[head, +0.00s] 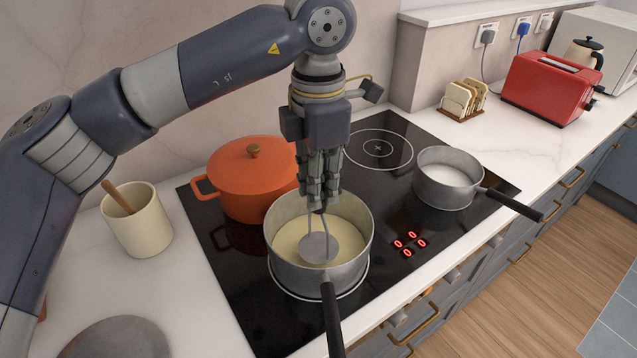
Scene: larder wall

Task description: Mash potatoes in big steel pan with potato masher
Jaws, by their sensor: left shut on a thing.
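The big steel pan (330,277) stands on the front part of the black hob, its dark handle pointing toward the bottom of the view. Pale yellow, smooth-looking mash (347,237) lies inside it. My left gripper (318,205) is above the pan, pointing down, and is shut on the potato masher (318,247). The masher's round grey head is inside the pan, at or just over the mash; I cannot tell how deep. Its upper part is hidden by the fingers. My right gripper is not in view.
An orange lidded pot (243,184) stands close behind-left of the pan. A smaller steel saucepan (440,190) with white contents is to the right, its handle past the hob edge. A cream crock (140,228) stands left. A toast rack (462,101) and red toaster (545,90) are at the back right.

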